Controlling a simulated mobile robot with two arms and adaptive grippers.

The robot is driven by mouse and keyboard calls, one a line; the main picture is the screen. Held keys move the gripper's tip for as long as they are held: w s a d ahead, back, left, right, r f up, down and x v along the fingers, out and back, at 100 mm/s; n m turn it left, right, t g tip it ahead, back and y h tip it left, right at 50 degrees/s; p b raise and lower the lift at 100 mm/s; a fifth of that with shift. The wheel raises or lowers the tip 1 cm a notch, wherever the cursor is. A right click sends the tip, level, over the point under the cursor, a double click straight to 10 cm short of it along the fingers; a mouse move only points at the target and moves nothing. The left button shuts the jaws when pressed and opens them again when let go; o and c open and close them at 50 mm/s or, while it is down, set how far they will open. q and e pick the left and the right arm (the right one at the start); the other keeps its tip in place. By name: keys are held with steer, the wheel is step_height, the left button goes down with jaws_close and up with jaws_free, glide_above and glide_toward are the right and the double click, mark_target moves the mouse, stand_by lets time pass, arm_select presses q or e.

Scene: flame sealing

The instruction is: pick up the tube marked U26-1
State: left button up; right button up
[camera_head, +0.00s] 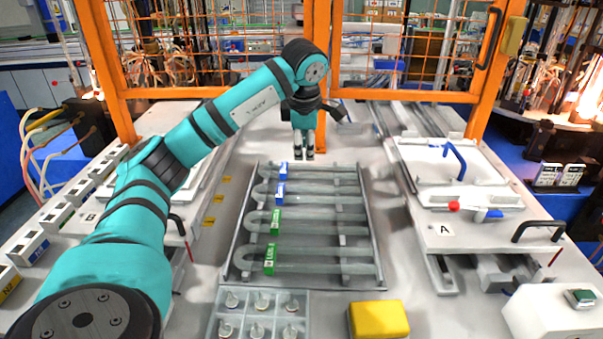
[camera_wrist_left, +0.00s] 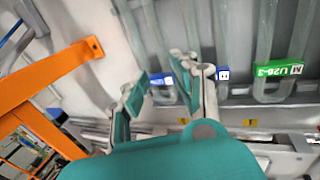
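Several U-shaped glass tubes lie side by side in a metal rack (camera_head: 372,240), their bends at the left. The two far tubes carry blue labels (camera_head: 283,169) and (camera_head: 280,195); the two nearer carry green labels (camera_head: 275,222) and (camera_head: 269,258). One green label (camera_wrist_left: 278,72) reads U26-3 in the left wrist view. The blue labels are too small to read, so I cannot tell which is U26-1. My left gripper (camera_head: 303,156) points down at the far end of the rack. Its fingers (camera_wrist_left: 160,72) are apart, with a blue-labelled bend showing between them. My right gripper is out of view.
A sectioned tray (camera_head: 247,303) of small parts and a yellow block (camera_head: 379,319) stand in front of the rack. A panel marked A (camera_head: 460,232) is at the right. An orange frame (camera_head: 450,95) with mesh closes the back.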

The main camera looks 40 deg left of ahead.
mark_target(305, 175)
arm_select(q)
steer(key=x, duration=0.2)
steer(key=shift+f, duration=0.4)
steer(key=shift+w+a+f, duration=0.15)
steer(key=shift+w+f, duration=0.05)
steer(key=shift+f, duration=0.3)
steer(key=p+x, duration=0.1)
steer(key=x, duration=0.3)
steer(key=shift+f+p, duration=0.2)
steer(key=shift+p, duration=0.1)
steer(key=shift+w+f, duration=0.1)
steer(key=shift+f, duration=0.35)
steer(key=shift+r, duration=0.1)
jaws_close()
